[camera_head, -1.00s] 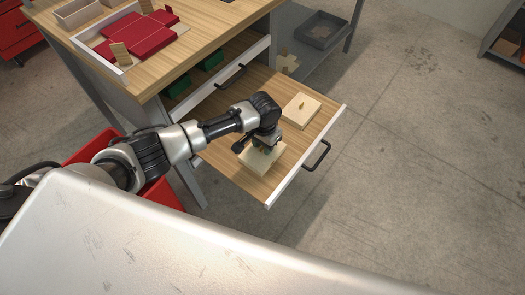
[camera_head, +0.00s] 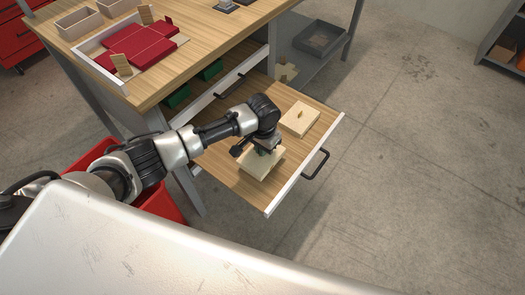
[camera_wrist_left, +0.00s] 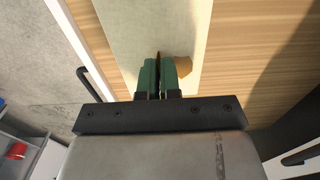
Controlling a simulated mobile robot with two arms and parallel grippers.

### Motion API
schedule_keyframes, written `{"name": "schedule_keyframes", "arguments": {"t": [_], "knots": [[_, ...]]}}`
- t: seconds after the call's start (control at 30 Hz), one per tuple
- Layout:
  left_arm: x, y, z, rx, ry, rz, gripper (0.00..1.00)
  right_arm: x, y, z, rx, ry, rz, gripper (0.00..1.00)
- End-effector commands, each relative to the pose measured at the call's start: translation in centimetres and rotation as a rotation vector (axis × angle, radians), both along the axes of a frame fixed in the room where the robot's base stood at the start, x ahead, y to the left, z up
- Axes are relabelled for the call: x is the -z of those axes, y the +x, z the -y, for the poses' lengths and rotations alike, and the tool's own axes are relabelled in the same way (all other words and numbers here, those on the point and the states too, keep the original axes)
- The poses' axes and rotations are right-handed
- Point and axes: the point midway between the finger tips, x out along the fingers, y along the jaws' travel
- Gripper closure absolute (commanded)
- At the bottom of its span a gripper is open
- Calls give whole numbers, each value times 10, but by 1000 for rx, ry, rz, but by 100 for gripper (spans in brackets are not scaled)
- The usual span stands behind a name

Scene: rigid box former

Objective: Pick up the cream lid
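The cream lid (camera_head: 257,167) is a pale square plate over the wooden drawer floor, near the drawer's front-left part. My left gripper (camera_head: 263,150) is directly above it, pointing down. In the left wrist view its green fingers (camera_wrist_left: 160,72) are close together with a thin brown strip between them, and a tan knob piece (camera_wrist_left: 184,66) shows just beside them. They appear shut on the lid's knob, which they partly hide. The pale lid also fills the middle of that view (camera_wrist_left: 125,25). I cannot tell exactly how far it is above the drawer floor. My right gripper is not in view.
A second pale lid with a small knob (camera_head: 300,119) lies farther back in the open drawer (camera_head: 225,170). The drawer has a white front and dark handle (camera_head: 316,165). A white tray with red pieces (camera_head: 138,45) is on the bench. A red bin (camera_head: 160,200) stands below.

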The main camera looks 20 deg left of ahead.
Motion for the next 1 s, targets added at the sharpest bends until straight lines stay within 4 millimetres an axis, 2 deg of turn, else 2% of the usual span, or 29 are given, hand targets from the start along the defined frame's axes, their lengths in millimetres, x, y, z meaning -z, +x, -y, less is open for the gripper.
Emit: {"name": "schedule_keyframes", "arguments": {"t": [0.07, 0.1, 0.3, 0.5, 0.7, 1.0], "knots": [[-20, 1, 0, 1, -2, 5, 100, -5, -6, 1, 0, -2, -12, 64], [-22, 0, 13, 4, -5, 2, 100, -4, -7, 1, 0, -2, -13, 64], [-49, -3, 59, 4, -5, 2, 100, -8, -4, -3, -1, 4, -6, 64], [-71, -5, 96, 2, -4, 2, 100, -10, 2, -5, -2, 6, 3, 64], [-82, -6, 114, 0, -1, 0, 100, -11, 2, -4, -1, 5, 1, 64], [-84, -6, 117, -1, 0, 1, 100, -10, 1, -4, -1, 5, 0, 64]]}}
